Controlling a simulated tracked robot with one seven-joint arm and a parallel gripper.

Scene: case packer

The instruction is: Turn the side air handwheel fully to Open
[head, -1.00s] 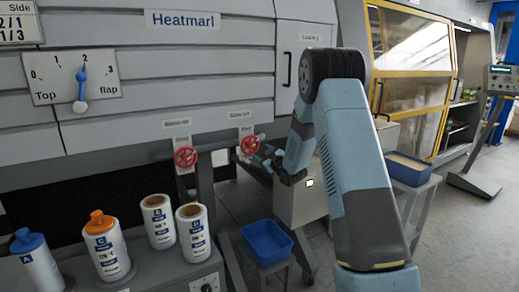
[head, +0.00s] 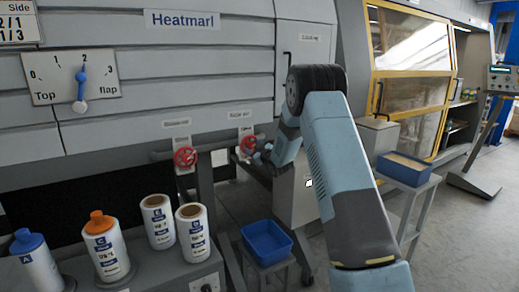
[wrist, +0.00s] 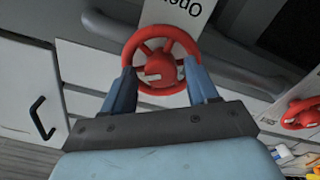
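Two red handwheels are mounted on the grey machine's lower front, the left one (head: 185,157) and the right one (head: 248,145). The labels above them are too blurred to read surely. My gripper (head: 256,150) is at the right handwheel. In the wrist view that handwheel (wrist: 160,42) fills the space ahead of my gripper (wrist: 160,78). The two blue fingers stand wide apart, one at each side of its rim. I cannot tell whether they touch it. An upside-down plate (wrist: 178,12) with partly cut-off lettering like "Open" is behind it. The left handwheel (wrist: 302,113) shows at the right edge.
Several labelled bottles (head: 105,245) stand on a grey cabinet at lower left. A blue bin (head: 267,243) sits below the handwheels. A dial with a blue pointer (head: 81,82) is at upper left. A box on a stand (head: 404,166) is at right.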

